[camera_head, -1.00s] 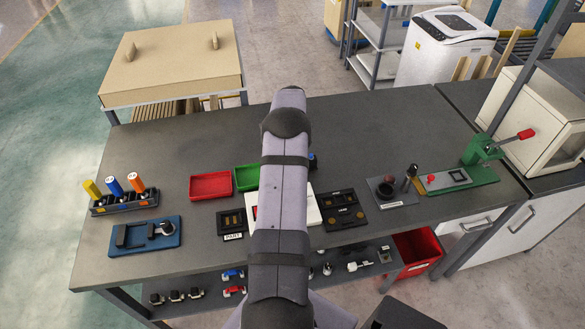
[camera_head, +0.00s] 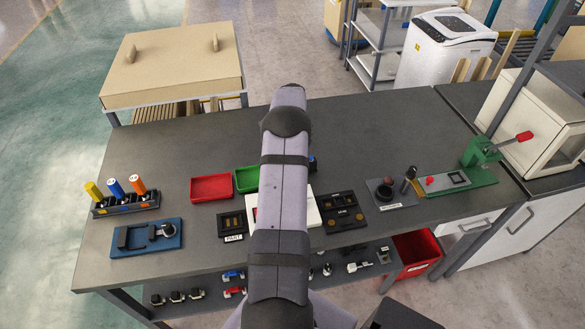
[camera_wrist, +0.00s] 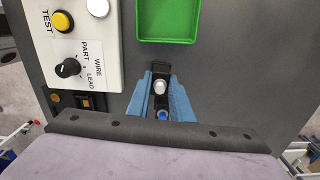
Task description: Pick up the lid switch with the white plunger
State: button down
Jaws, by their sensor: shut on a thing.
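In the wrist view, my gripper (camera_wrist: 159,76) has its two blue fingers closed on a small black lid switch (camera_wrist: 161,70). The switch has a white plunger (camera_wrist: 160,87) facing the camera, between the fingers. A blue round part (camera_wrist: 162,115) shows just below the plunger, and I cannot tell whether it belongs to the switch. I cannot tell whether the switch touches the table. In the head view my arm hides the switch and most of my gripper.
A green tray (camera_wrist: 168,38) lies just above the gripper in the wrist view, and a white test panel (camera_wrist: 108,45) with knob and buttons lies to its left. In the head view, a red tray (camera_head: 211,199) sits left of the green one. The back table is clear.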

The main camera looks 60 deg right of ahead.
jog(key=shift+r+p, duration=1.4)
jog(key=shift+r, duration=1.05)
